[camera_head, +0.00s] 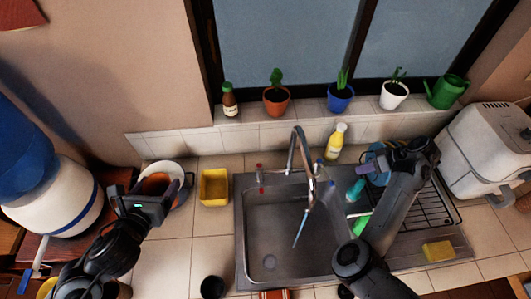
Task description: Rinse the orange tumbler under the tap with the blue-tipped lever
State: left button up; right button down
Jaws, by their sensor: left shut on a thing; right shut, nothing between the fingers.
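The orange tumbler (155,183) is at the left of the counter, partly hidden by my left gripper (152,198), which is shut on it. A white round vessel's rim shows around and behind the tumbler; I cannot tell whether they touch. The chrome tap (292,150) stands behind the sink, with a red-tipped lever (260,178) on its left and the blue-tipped lever (330,183) on its right. A thin pale blue stream (299,230), apparently water, runs from the spout toward the basin. My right gripper (372,160) is shut and empty, right of the blue-tipped lever and apart from it.
The steel sink (262,235) has an empty-looking basin. A yellow container (214,187) stands between the tumbler and sink. A yellow bottle (336,142) stands behind the tap. A dish rack (430,205) and sponge (438,251) lie right. A dark cup (213,287) stands at the front.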

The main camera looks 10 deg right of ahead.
aim_at(324, 172)
pick_arm(q)
jog(key=shift+a+r, duration=0.1)
jog(key=shift+r+p, duration=0.4)
pick_arm(e)
jog(key=x, duration=1)
jog(key=shift+w+a, duration=0.3)
jog(key=shift+a, duration=0.15)
pick_arm(q)
jog(key=shift+a, duration=0.1)
pick_arm(e)
jog(key=shift+d+r, duration=0.1)
jog(key=shift+r, duration=0.1)
